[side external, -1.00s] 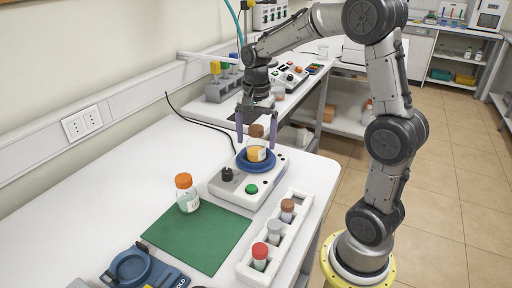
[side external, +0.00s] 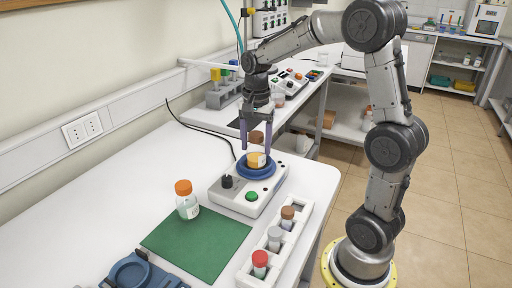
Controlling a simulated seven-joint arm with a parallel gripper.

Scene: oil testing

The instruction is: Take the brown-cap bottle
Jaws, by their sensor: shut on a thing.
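The brown-cap bottle, with amber contents and a pale label (side external: 256,160), stands upright on the round blue plate (side external: 242,173) of a white device. My gripper (side external: 256,145) points straight down over it, its two purple fingers on either side of the brown cap. The gripper is shut on the bottle near its cap. The bottle still appears to rest on the plate. A smaller brown-capped vial (side external: 288,213) stands in the white rack at the right.
The white device (side external: 240,200) has a black knob and a green button. An orange-capped bottle (side external: 186,200) stands left, by a green mat (side external: 197,240). The white rack (side external: 300,222) also holds grey- and red-capped vials. A blue device (side external: 135,272) sits at the front.

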